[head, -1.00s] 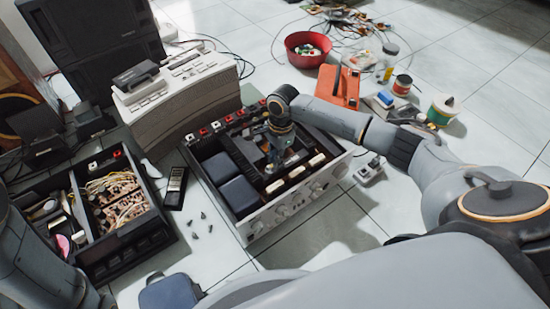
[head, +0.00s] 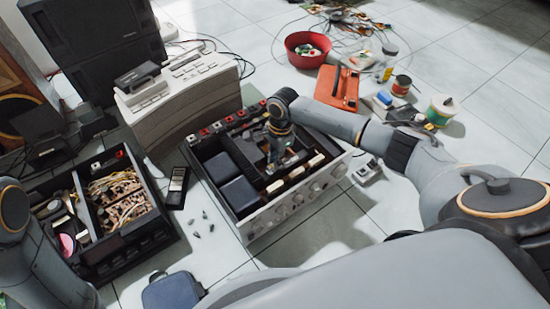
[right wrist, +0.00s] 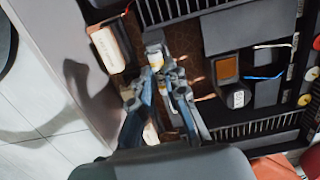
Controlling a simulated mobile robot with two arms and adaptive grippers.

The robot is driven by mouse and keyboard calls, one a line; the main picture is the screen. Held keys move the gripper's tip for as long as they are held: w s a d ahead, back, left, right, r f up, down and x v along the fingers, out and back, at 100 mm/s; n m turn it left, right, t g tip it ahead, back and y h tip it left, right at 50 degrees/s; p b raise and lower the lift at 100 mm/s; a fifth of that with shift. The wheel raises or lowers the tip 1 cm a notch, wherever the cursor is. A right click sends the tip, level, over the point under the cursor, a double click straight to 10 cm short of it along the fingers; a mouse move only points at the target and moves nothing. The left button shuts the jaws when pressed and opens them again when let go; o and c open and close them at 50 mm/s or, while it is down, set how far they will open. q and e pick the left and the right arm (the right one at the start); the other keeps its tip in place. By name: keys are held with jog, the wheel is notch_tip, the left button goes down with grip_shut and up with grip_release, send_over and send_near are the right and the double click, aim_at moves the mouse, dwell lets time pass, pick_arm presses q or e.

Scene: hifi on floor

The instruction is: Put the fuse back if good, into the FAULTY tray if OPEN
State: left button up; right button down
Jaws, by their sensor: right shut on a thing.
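The open amplifier (head: 290,212) sits on the floor in the middle of the head view, its lid off. My right gripper (head: 277,160) reaches down inside it. In the right wrist view my right gripper (right wrist: 160,88) is shut on a small, light-coloured part at its fingertips, which I take to be the fuse (right wrist: 155,58). The fingers cover much of it, and I cannot tell whether it is seated or held free. I cannot make out a tray marked FAULTY. My left arm is at the left edge of the head view; its gripper is not visible.
A black open unit (head: 165,232) with wires and parts stands at left. A black handheld device (head: 177,187) and several small dark pieces lie between the units. A red bowl (head: 288,47), orange case (head: 350,92) and spools are behind.

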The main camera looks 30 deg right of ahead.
jog(key=shift+f, duration=0.8)
dwell(1.0)
jog(key=c, duration=1.3)
grip_release()
jog(key=shift+r, duration=0.1)
jog(key=r, duration=0.4)
jog(key=d+r, duration=0.1)
jog(key=r, duration=0.6)
jog(key=shift+w+d+r, duration=0.1)
jog(key=shift+d+r, duration=0.1)
jog(key=shift+r, duration=0.2)
